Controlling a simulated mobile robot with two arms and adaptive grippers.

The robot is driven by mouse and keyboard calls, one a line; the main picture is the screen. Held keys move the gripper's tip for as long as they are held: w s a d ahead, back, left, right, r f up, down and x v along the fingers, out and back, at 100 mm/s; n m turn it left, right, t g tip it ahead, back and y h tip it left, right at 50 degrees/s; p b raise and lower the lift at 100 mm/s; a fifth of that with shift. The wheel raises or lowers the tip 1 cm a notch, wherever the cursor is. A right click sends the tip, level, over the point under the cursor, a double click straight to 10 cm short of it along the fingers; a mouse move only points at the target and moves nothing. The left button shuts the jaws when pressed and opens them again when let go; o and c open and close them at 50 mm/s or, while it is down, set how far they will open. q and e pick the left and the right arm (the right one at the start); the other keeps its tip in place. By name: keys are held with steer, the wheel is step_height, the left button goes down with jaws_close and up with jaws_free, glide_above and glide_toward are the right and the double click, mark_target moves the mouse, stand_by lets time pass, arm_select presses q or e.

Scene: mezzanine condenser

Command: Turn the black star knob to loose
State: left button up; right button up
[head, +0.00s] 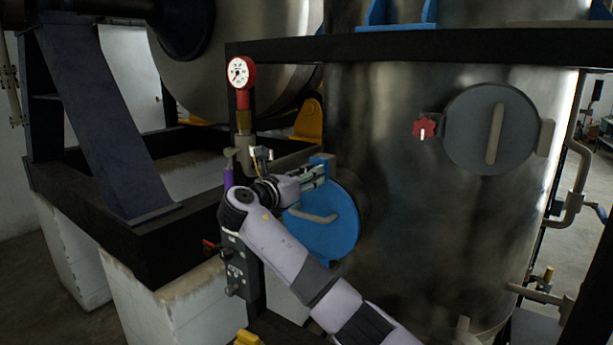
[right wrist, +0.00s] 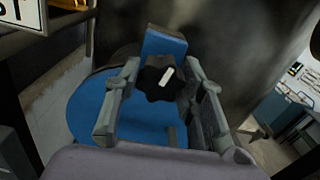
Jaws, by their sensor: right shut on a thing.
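The black star knob (right wrist: 153,86) with a white mark shows in the right wrist view, in front of the blue latch arm of the round blue hatch (right wrist: 92,105). My right gripper (right wrist: 160,82) has one finger on each side of the knob and is shut on it. The white mark slants up to the right in that view. In the head view the blue hatch (head: 335,232) is low on the steel tank, and my right gripper (head: 312,178) is at its upper left edge, hiding the knob. My left gripper is out of view.
A red star knob (head: 424,128) is beside a grey round hatch (head: 488,130) higher on the tank (head: 400,220). A red pressure gauge (head: 240,73) on a pipe stands left of my gripper. A dark beam (head: 430,46) crosses above. Pipes (head: 575,175) run at the right.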

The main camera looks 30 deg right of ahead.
steer(key=shift+f+n, duration=0.2)
steer(key=shift+n, duration=0.8)
steer(key=o, duration=1.2)
steer(key=shift+r, duration=0.1)
steer(key=shift+c, duration=0.2)
steer(key=v, duration=1.2)
